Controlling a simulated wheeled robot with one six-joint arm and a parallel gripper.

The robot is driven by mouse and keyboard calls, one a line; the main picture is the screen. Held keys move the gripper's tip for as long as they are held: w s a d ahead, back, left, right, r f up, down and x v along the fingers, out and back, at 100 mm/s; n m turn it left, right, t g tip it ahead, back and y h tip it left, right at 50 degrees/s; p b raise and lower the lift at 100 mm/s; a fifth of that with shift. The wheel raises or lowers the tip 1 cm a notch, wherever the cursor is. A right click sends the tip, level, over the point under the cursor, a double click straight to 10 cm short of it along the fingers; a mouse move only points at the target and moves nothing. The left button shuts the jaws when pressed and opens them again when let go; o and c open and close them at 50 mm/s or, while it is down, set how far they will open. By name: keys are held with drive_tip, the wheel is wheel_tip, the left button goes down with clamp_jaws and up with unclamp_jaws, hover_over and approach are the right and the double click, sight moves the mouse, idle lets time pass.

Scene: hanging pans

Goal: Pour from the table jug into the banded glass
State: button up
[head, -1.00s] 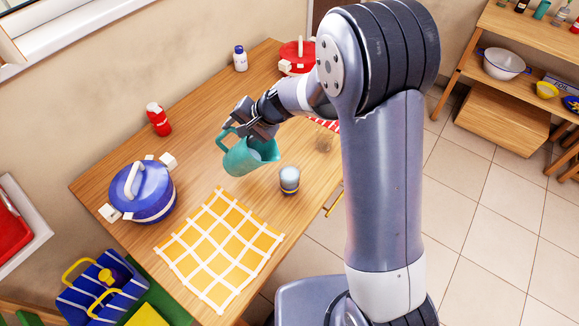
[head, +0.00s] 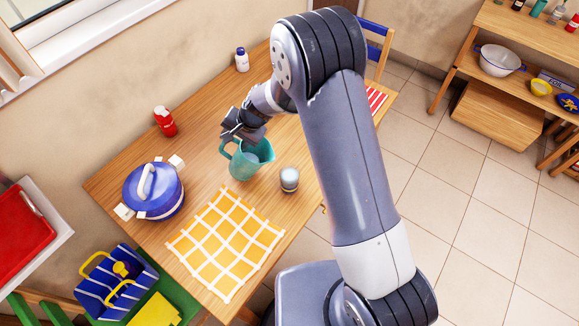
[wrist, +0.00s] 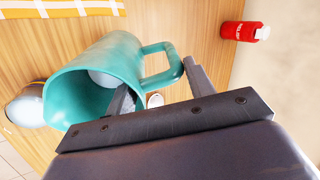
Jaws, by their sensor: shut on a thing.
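The teal jug (head: 246,164) is in my gripper (head: 229,139), close to upright, just left of the glass at or slightly above the tabletop; I cannot tell if it touches. The jug's open mouth (wrist: 75,105) faces the camera, and something pale shows inside. The banded glass (head: 289,185) stands upright on the table to the jug's right, apart from it, with pale contents or a pale top. In the wrist view the glass (wrist: 22,108) is partly behind the jug.
A blue lidded pot (head: 153,197) stands at the table's left. A yellow checked cloth (head: 226,241) lies in front of the jug. A red bottle (head: 165,122) and a white bottle (head: 242,60) stand along the wall side. Bare wood lies between the pot and the jug.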

drive_tip(key=shift+w+a+f+g+h, duration=0.15)
drive_tip(key=shift+w+a+f+h, duration=0.15)
drive_tip(key=shift+a+h, duration=0.3)
drive_tip(key=shift+w+a+f+g+h, duration=0.25)
drive_tip(key=shift+a+f+h, duration=0.15)
drive_tip(key=shift+a, duration=0.25)
drive_tip(key=shift+w+a+f+g+h, duration=0.1)
drive_tip(key=shift+w+a+f+h, duration=0.2)
drive_tip(key=shift+a+h, duration=0.3)
drive_tip(key=shift+w+a+f+g+h, duration=0.3)
drive_tip(key=shift+a+f+g+h, duration=0.1)
drive_tip(key=shift+a+f+h, duration=0.45)
drive_tip(key=shift+d, duration=0.1)
